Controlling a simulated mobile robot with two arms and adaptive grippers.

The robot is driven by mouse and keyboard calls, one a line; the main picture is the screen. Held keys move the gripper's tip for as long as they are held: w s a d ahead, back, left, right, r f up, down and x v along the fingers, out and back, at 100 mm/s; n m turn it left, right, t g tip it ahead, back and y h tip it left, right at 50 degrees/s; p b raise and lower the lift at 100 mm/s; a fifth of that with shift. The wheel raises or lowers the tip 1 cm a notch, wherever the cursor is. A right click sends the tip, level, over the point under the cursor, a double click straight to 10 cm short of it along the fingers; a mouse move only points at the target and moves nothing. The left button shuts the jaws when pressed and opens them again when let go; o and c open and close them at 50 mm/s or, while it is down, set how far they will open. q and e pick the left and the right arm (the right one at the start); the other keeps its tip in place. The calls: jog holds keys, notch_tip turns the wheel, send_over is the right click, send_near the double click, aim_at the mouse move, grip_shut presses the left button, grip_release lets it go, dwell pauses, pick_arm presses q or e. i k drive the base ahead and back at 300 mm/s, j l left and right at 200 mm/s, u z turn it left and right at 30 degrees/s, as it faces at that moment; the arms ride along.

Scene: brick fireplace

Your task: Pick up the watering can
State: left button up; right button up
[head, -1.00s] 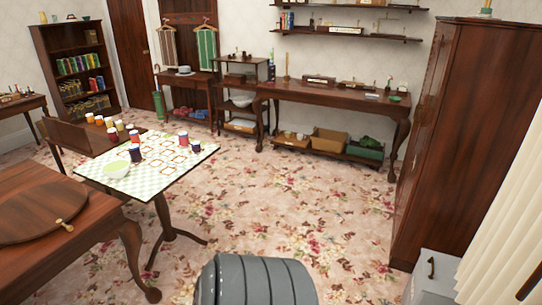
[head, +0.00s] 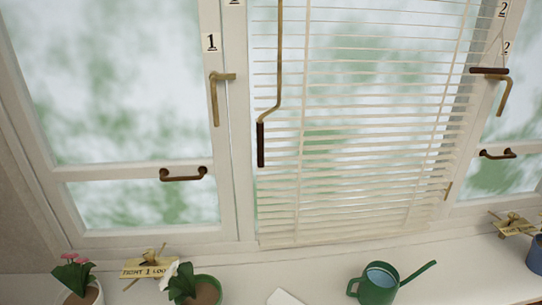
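A green watering can (head: 377,285) stands on the white window sill at the bottom of the head view, right of the middle. It is upright, with its long spout pointing up to the right and its handle on the left. Its open top shows a pale blue inside. Its lower part is cut off by the picture's edge. Neither of my grippers is in view.
On the sill (head: 240,262) stand potted plants, one with pink flowers (head: 72,273) and one with a white flower (head: 186,284). A blue pot (head: 536,256) is at the right edge. Blinds (head: 350,130) hang behind the can; brass handles (head: 215,98) project from the windows.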

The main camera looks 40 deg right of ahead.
aim_at(379, 283)
jog(key=z, duration=1.95)
